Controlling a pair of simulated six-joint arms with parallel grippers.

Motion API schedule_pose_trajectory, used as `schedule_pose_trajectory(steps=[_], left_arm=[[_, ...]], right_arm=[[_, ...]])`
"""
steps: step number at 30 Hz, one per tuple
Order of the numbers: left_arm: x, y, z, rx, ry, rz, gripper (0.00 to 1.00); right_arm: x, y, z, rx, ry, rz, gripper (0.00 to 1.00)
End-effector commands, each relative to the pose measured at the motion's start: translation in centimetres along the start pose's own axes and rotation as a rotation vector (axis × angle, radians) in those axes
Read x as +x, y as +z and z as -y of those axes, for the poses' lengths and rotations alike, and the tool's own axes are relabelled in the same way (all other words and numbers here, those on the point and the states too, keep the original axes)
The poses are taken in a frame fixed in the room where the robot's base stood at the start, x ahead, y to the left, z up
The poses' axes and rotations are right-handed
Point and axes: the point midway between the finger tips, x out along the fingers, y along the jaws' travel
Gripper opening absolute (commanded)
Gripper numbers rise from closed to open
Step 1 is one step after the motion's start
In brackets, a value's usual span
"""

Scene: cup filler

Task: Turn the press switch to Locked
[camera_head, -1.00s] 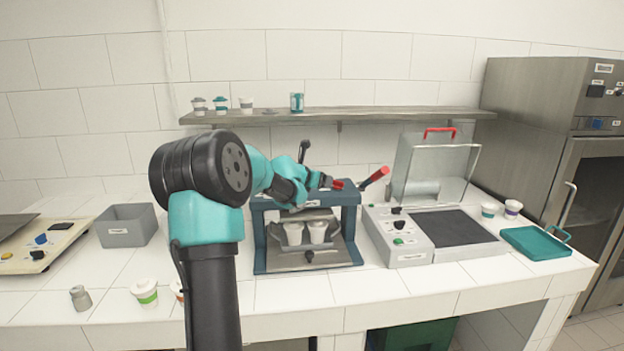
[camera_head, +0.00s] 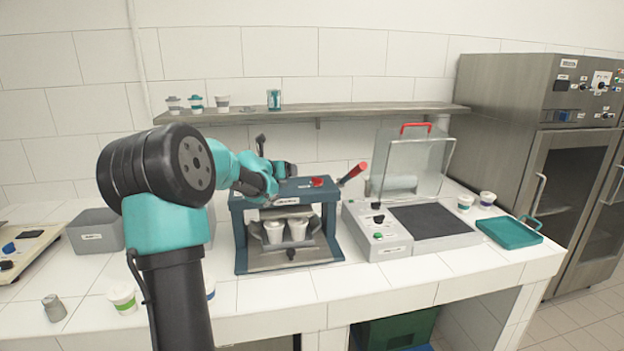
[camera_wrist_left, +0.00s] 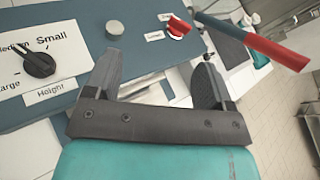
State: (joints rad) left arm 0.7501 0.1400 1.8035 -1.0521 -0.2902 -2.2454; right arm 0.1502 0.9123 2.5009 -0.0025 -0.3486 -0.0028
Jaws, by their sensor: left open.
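The press (camera_head: 238,232) is a dark blue frame with two white cups inside. Its red switch (camera_head: 317,182) sits on the top plate, right of my left gripper (camera_head: 287,171). In the left wrist view the red switch (camera_wrist_left: 178,27) shows beyond the fingers, beside two small white labels too small to read. I cannot tell which label it points to. My left gripper (camera_wrist_left: 160,60) is open and empty above the top plate, apart from the switch. My right gripper is not in view.
A red-handled lever (camera_head: 352,173) rises at the press's right side. A black height dial (camera_wrist_left: 38,65) and a grey round knob (camera_wrist_left: 115,28) are on the top plate. A machine with a raised clear lid (camera_head: 410,165) stands to the right. A shelf (camera_head: 350,109) runs behind.

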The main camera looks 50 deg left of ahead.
Motion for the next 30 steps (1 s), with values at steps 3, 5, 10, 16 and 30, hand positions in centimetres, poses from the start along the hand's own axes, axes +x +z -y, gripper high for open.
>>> schedule_pose_trajectory(steps=[3, 5, 10, 16, 30], left_arm=[[-0.3, 0.6, -2.1, -0.231, 0.069, 0.028, 0.77], [-0.5, 0.7, -3.1, -0.355, 0.101, 0.042, 0.77], [-1.1, 0.4, -5.3, -0.711, 0.172, 0.075, 0.77], [-1.4, -0.7, -6.5, -1.136, 0.224, 0.100, 0.77], [-0.8, -3.1, -3.3, -2.142, 0.202, 0.049, 0.77]], right_arm=[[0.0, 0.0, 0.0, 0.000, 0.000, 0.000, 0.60], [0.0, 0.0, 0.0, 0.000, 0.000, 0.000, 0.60], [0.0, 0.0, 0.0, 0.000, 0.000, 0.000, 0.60], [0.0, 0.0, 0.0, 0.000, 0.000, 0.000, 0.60], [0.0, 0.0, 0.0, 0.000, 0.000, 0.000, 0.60]])
